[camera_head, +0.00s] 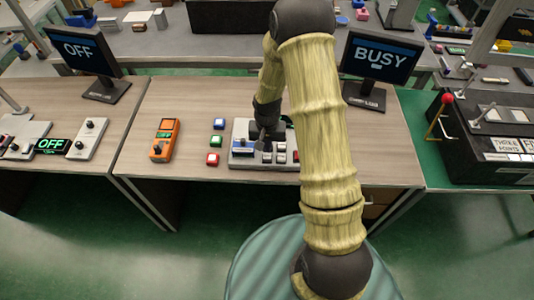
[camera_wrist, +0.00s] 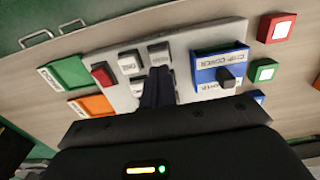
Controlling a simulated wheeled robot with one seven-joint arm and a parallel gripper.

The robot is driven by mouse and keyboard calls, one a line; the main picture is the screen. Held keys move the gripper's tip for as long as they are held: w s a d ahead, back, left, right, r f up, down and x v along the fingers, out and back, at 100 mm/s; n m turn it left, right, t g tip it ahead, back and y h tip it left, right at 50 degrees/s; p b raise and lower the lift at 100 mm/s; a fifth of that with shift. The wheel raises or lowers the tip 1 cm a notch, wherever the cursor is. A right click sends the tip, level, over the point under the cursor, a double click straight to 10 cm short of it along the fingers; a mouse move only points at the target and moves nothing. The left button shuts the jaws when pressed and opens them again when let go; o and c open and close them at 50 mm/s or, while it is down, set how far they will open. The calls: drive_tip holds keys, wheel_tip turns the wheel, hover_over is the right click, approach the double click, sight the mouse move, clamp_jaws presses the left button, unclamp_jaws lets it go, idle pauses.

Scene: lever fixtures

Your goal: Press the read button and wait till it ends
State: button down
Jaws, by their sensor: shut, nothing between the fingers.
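A light grey panel (camera_head: 236,160) with a blue block labelled "CHIP COVER" (camera_wrist: 218,65), several small grey-white buttons (camera_wrist: 130,62) and a red button (camera_wrist: 103,75) lies on the wooden table. Which button is the read button I cannot tell, as their labels are too small. My gripper (camera_wrist: 158,72) is shut and empty, with its fingertips among the grey-white buttons and partly covering them. It also shows over the panel in the head view (camera_head: 265,140). Whether it touches a button I cannot tell. The monitor (camera_head: 378,60) behind the panel reads "BUSY".
Blue, green and red square buttons (camera_head: 215,142) and an orange handheld box (camera_head: 165,140) are left of the panel. A second monitor (camera_head: 82,55) reads "OFF". Green and orange pads (camera_wrist: 68,72) lie beside the panel. Bare tabletop lies in front of the orange box.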

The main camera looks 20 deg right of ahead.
drive_tip(key=shift+r+p, duration=1.55)
drive_tip(key=shift+r, duration=0.7)
wheel_tip(320, 180, up, 10)
drive_tip(key=n+t, duration=0.1)
drive_tip(key=n, duration=0.1)
hover_over(267, 156)
drive_tip(key=s, duration=0.5)
drive_tip(key=s+r+n+t, duration=0.1)
drive_tip(key=s+r, duration=0.7)
drive_tip(key=s, duration=0.1)
drive_tip(key=shift+s+r+n+t, duration=0.3)
drive_tip(key=shift+w, duration=0.2)
